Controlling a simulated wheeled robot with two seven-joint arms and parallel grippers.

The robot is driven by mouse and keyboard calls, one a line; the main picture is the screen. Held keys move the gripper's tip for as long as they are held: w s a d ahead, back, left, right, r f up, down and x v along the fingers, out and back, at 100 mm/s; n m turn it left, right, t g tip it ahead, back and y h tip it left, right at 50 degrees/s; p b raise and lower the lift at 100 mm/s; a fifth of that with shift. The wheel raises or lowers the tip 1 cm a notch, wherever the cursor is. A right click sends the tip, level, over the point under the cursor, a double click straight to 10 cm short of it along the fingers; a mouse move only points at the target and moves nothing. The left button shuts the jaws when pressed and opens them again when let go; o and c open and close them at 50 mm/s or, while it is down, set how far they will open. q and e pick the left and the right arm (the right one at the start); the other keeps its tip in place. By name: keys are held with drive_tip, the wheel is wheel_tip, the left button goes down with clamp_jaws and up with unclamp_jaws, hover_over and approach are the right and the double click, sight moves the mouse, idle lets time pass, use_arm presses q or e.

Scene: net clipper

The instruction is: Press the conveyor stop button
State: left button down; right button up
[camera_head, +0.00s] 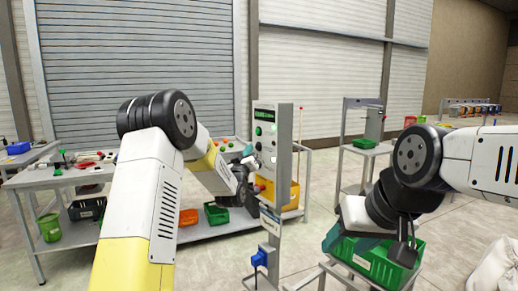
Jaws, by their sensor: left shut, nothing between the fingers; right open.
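A grey control box (284,140) stands upright on a post, with a dark display and green buttons (265,115) on its upper face. A small red knob (260,187) shows low on the box's left side, partly behind my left gripper; I cannot tell for certain that it is the stop button. My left gripper (252,160) is shut and empty, close to the left front of the box; whether it touches is unclear.
The green crate (372,268) sits on a stand at the front right. A grey workbench (50,178) with several small parts is at the left. A yellow bin (292,197) is behind the post. A blue connector (259,258) is low on the post.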

use_arm(q)
drive_tip(key=shift+d, duration=0.1)
idle(0.4)
drive_tip(key=shift+w+d, duration=0.25)
drive_tip(key=shift+w, duration=0.05)
drive_tip(key=shift+w+d, duration=0.25)
drive_tip(key=shift+d, duration=0.1)
idle(0.8)
drive_tip(key=shift+s+a, duration=0.55)
drive_tip(key=shift+a, duration=0.1)
drive_tip(key=shift+a, duration=0.1)
drive_tip(key=s+a, duration=0.3)
drive_tip(key=shift+s+a, duration=0.1)
drive_tip(key=shift+a, duration=0.3)
idle(0.7)
